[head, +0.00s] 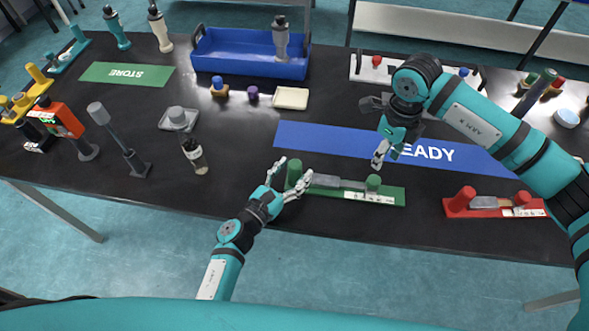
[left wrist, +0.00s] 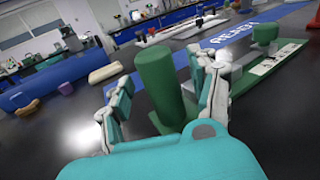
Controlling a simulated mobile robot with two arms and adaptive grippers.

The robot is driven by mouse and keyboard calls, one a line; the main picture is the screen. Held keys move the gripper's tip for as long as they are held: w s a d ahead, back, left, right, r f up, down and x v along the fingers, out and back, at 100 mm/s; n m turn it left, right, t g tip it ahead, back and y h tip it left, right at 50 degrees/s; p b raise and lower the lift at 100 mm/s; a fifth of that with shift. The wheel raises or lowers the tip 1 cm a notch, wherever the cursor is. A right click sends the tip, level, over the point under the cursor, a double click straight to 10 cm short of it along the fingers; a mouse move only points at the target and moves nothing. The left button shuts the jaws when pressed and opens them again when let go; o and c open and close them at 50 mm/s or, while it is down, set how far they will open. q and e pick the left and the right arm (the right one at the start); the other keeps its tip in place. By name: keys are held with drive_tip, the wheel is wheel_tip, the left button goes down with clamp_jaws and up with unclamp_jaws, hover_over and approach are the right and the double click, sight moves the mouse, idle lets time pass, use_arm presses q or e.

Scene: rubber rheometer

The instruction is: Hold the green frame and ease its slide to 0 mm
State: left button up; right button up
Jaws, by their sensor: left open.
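The green frame (head: 393,197) lies near the table's front edge, with a tall green post (head: 294,172) at its left end. A grey metal slide (head: 340,183) runs along it to a small green knob (head: 373,183); a white scale strip is on the front. My left gripper (head: 292,178) is open, with its fingers on either side of the post. In the left wrist view the post (left wrist: 161,82) stands between the spread fingers, with a visible gap on the left. My right gripper (head: 379,158) points down just above and behind the knob; its finger opening is unclear. The scale reading is too small to read.
A red frame (head: 460,206) of similar shape lies to the right. The blue READY mat (head: 318,138) lies behind the green frame. A dark bottle (head: 194,156) stands to the left. A blue tray (head: 225,62) is at the back.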

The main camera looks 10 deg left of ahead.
sight(375, 179)
use_arm(q)
drive_tip(key=shift+w+d, duration=0.25)
drive_tip(key=shift+w, duration=0.1)
clamp_jaws()
use_arm(e)
drive_tip(key=o, duration=0.3)
drive_tip(key=shift+r, duration=0.3)
drive_tip(key=shift+o, duration=0.4)
drive_tip(key=shift+r+m, duration=0.65)
drive_tip(key=shift+m, duration=0.05)
wheel_tip(375, 179, down, 12)
clamp_jaws()
